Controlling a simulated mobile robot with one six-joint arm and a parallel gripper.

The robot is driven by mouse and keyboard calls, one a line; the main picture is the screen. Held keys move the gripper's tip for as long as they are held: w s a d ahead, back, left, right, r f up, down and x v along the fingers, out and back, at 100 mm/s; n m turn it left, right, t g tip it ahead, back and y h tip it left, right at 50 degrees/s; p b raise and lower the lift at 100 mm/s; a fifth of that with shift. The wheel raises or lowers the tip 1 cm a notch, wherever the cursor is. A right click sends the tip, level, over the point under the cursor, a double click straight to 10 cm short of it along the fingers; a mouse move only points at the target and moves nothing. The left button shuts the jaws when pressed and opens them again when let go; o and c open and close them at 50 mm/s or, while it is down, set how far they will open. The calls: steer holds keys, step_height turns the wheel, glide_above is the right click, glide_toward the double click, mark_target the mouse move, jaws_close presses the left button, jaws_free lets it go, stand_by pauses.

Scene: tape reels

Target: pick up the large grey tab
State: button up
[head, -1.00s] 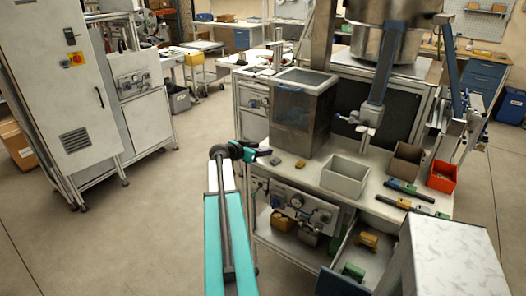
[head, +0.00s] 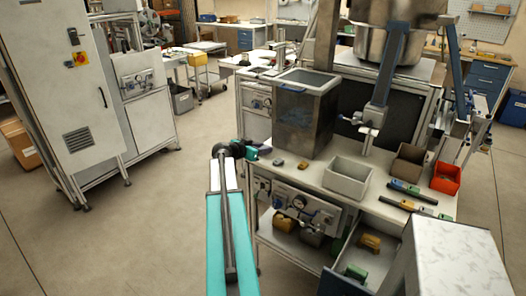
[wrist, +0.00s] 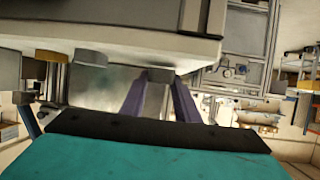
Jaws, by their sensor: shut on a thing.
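My gripper (head: 264,150) is near the left end of the workbench in the head view. In the wrist view, its two purple fingers (wrist: 160,98) close on a grey tab (wrist: 160,75), which shows as a block between their tips. In the head view the held tab is too small to make out. Another grey tab (head: 278,163) lies on the bench just right of the gripper; it also shows in the wrist view (wrist: 90,57). A yellow-brown tab (head: 303,165) lies further right, also in the wrist view (wrist: 50,56).
A dark, clear-topped box (head: 303,118) stands behind the tabs. A white-grey bin (head: 346,180), a brown bin (head: 408,163) and an orange bin (head: 446,179) stand to the right. An open drawer (head: 355,262) juts out below.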

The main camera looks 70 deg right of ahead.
steer(key=shift+r+b, duration=0.65)
steer(key=shift+r, duration=0.6)
steer(key=s+a+b, duration=0.1)
steer(key=s+a, duration=0.1)
steer(key=s, duration=0.2)
steer(key=s+a+r+b, duration=0.1)
steer(key=s+a, duration=0.2)
steer(key=s, duration=0.2)
steer(key=s+a+b, duration=0.2)
steer(key=s, duration=0.3)
steer(key=shift+a+r, duration=0.3)
steer(key=shift+r, duration=0.1)
